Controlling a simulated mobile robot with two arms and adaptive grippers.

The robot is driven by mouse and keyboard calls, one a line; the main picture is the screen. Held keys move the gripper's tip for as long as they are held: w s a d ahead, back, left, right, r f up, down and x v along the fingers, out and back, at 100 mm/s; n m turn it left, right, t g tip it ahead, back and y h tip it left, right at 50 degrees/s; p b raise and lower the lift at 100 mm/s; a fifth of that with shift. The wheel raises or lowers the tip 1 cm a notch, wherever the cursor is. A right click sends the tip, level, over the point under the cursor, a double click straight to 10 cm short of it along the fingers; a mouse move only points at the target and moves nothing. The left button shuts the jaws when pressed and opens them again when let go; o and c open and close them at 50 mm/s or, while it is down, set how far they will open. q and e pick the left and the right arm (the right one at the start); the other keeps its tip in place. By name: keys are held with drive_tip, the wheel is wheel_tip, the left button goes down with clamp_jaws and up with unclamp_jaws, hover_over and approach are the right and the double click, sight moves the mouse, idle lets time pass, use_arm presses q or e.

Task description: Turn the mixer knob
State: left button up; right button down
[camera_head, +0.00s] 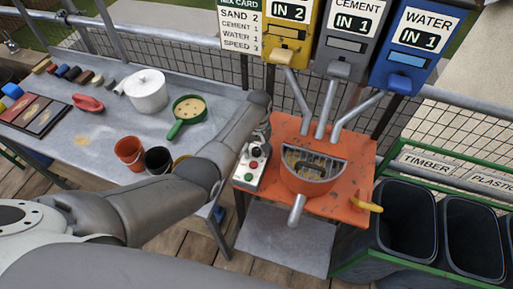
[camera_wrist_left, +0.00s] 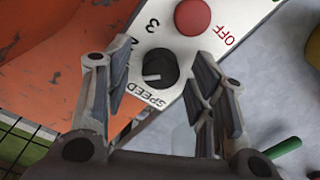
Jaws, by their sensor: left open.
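The mixer knob is a round black dial (camera_wrist_left: 160,68) on a white control panel (camera_wrist_left: 172,28), with the label SPEED below it and a 3 above it. Its white mark points left; the number there is hidden by my finger. My left gripper (camera_wrist_left: 163,58) is open, with a finger on each side of the knob and gaps between. In the head view my left gripper (camera_head: 258,138) is over the top of the panel (camera_head: 243,181). The mixer (camera_head: 308,185) is an orange drum with a grate beside the panel. My right gripper is not in view.
A red OFF button (camera_wrist_left: 193,17) lies close to the knob. Yellow, grey and blue dispensers (camera_head: 415,45) hang behind the mixer, chutes pointing at it. The grey table (camera_head: 90,150) at left holds buckets, a white pot and a green pan. Dark bins (camera_head: 405,218) stand at right.

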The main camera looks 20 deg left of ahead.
use_arm(q)
drive_tip(key=c, duration=1.1)
drive_tip(key=shift+o, duration=0.2)
drive_tip(key=shift+m, duration=0.4)
drive_tip(key=m+p, duration=0.1)
drive_tip(key=m, duration=0.2)
drive_tip(key=shift+m+p, duration=0.3)
drive_tip(key=shift+m, duration=0.1)
drive_tip(key=m+p, duration=0.1)
drive_tip(key=m, duration=0.4)
drive_tip(key=shift+m, duration=0.4)
